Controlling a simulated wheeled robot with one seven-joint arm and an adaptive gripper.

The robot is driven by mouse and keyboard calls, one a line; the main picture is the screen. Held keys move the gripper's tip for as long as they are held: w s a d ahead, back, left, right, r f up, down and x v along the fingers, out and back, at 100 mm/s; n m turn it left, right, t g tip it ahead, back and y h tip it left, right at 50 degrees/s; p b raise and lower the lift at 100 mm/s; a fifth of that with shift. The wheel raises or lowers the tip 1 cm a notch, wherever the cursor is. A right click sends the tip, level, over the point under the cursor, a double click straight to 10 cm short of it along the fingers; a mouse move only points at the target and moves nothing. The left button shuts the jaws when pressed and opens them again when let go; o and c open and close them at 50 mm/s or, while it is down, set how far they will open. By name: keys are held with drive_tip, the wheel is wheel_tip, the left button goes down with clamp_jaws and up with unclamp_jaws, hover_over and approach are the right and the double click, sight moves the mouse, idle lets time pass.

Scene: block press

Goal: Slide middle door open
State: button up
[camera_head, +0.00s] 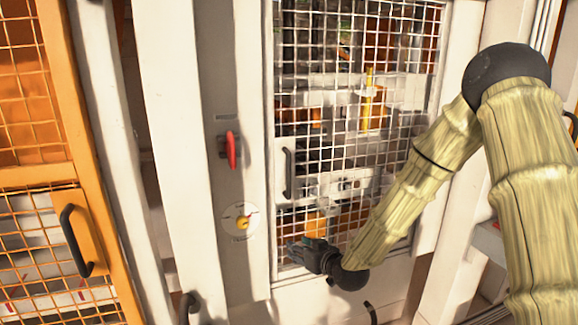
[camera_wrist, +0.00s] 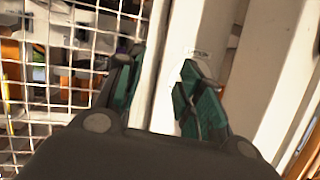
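The middle door (camera_head: 283,120) is a white-framed panel with white wire mesh. It looks closed, though its edges are hard to judge. Its black vertical handle (camera_head: 289,173) is on the left side of the frame. My gripper (camera_head: 298,252) is below the handle, near the lower left corner of the mesh. In the wrist view my gripper (camera_wrist: 158,82) has its two dark green fingers apart, with nothing between them. Beyond the fingers are the mesh (camera_wrist: 75,40) and a white upright (camera_wrist: 150,60). I cannot make out the handle in the wrist view.
Left of the door, a white panel carries a red switch handle (camera_head: 231,150) and a round dial with a yellow knob (camera_head: 243,222). An orange mesh door (camera_head: 75,165) with a black handle (camera_head: 74,240) is farther left. Machinery with orange parts is behind the middle mesh.

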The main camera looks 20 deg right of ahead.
sight(290, 172)
drive_tip(key=w+d+r+t+p, duration=0.1)
drive_tip(key=w+d+r+t, duration=0.15)
drive_tip(key=r, duration=0.65)
drive_tip(key=w+d+r+t, duration=0.1)
drive_tip(key=w+r, duration=0.2)
drive_tip(key=r, duration=0.7)
drive_tip(key=shift+n+y, duration=0.3)
drive_tip(key=shift+n, duration=0.1)
drive_tip(key=p+x, duration=0.3)
drive_tip(key=x, duration=0.7)
drive_tip(key=shift+w+f+p, duration=0.2)
drive_tip(key=shift+w+p, duration=0.15)
clamp_jaws()
